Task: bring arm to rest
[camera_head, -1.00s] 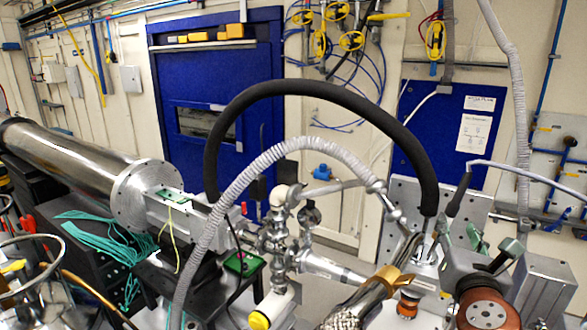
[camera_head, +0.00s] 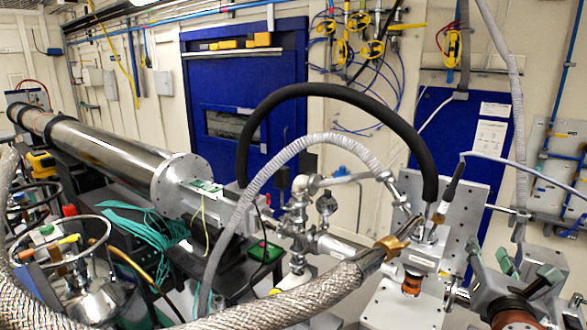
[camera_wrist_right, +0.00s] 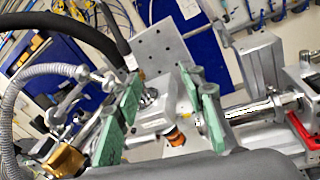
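My right gripper (camera_head: 512,264) shows at the lower right of the head view, with green finger pads on a grey body. In the right wrist view its green-padded fingers (camera_wrist_right: 162,108) stand apart with a clear gap and nothing between them. Through the gap I see a silver instrument block with a copper-orange ring (camera_wrist_right: 174,136), which stands beyond the fingers. In the head view this ring (camera_head: 412,281) is left of the gripper, apart from it. My left gripper is not in view.
A braided metal hose (camera_head: 300,298) crosses the foreground. A black foam-covered hose (camera_head: 330,90) arches over the steel pipework. An upright drilled plate (camera_head: 458,215) stands left of the right gripper. A long steel tube (camera_head: 105,147) and a ringed vessel (camera_head: 88,300) are on the left.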

